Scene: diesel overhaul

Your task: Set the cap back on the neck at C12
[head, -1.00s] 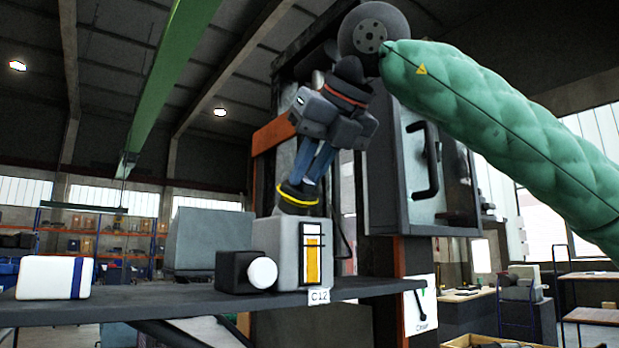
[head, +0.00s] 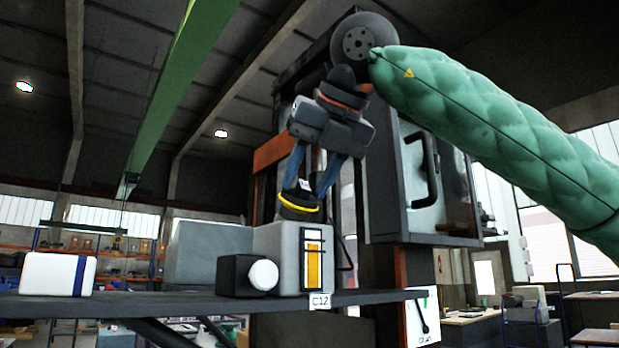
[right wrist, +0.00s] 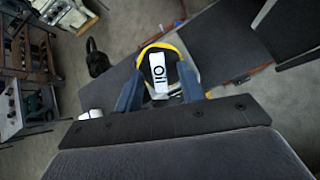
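The cap (head: 299,207) is dark with a yellow ring. It sits on top of the grey tank (head: 285,262) above the C12 label (head: 320,301); the neck is hidden beneath it, so I cannot tell how well it is seated. In the right wrist view the cap's white "OIL" tab (right wrist: 163,74) shows inside the yellow ring. My right gripper (head: 306,187) is above the cap, its blue fingers spread apart. In the right wrist view the open fingers (right wrist: 160,95) stand either side of the tab, apart from it. My left gripper is not in view.
A dark shelf (head: 180,304) carries the tank. A black block with a white round knob (head: 263,275) stands just left of it, and a white box with a blue stripe (head: 58,274) farther left. A grey cabinet (head: 422,190) stands behind at right.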

